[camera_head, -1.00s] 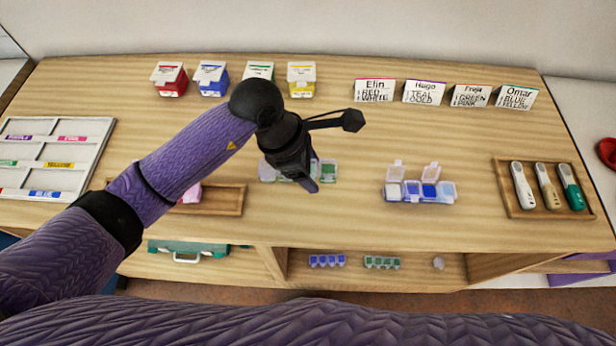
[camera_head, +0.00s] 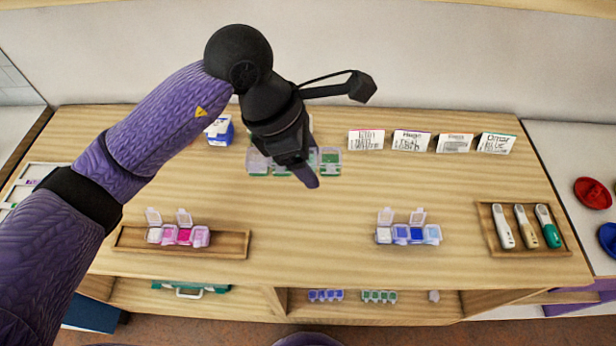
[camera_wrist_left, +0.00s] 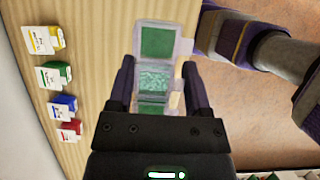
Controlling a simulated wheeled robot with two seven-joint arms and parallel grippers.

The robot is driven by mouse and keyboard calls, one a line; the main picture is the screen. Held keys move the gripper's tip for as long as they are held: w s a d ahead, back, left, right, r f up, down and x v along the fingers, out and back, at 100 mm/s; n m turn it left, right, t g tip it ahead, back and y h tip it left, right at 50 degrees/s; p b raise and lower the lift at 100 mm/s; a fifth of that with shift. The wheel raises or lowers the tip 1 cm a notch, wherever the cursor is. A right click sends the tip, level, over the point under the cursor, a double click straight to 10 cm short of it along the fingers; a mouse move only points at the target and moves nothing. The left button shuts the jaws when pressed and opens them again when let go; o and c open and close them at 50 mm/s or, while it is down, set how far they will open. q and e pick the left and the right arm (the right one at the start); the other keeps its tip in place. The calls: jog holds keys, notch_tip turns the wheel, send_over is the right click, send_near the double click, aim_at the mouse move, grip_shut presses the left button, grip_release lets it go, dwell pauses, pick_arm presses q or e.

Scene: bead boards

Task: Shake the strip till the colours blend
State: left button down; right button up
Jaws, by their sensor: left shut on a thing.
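My left gripper (camera_head: 308,172) is shut on a clear strip of green bead compartments (camera_head: 330,158), held over the table. In the wrist view the strip (camera_wrist_left: 155,42) lies between the two fingers of my left gripper (camera_wrist_left: 158,92). One compartment there is plain green and the middle one looks speckled pale green. The gripper hides part of the strip. A pink strip (camera_head: 184,236) with two raised lids sits in a wooden tray (camera_head: 228,244). A blue strip (camera_head: 401,233) with two raised lids stands on the table. My right gripper is not in view.
Name cards (camera_head: 412,141) stand along the back. A blue box (camera_head: 220,133) is partly behind my arm. A tray (camera_head: 483,214) at right holds three pen-like tools. The table between the blue strip and the cards is clear.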

pick_arm(q)
notch_tip(320, 180, down, 5)
dwell(0.7)
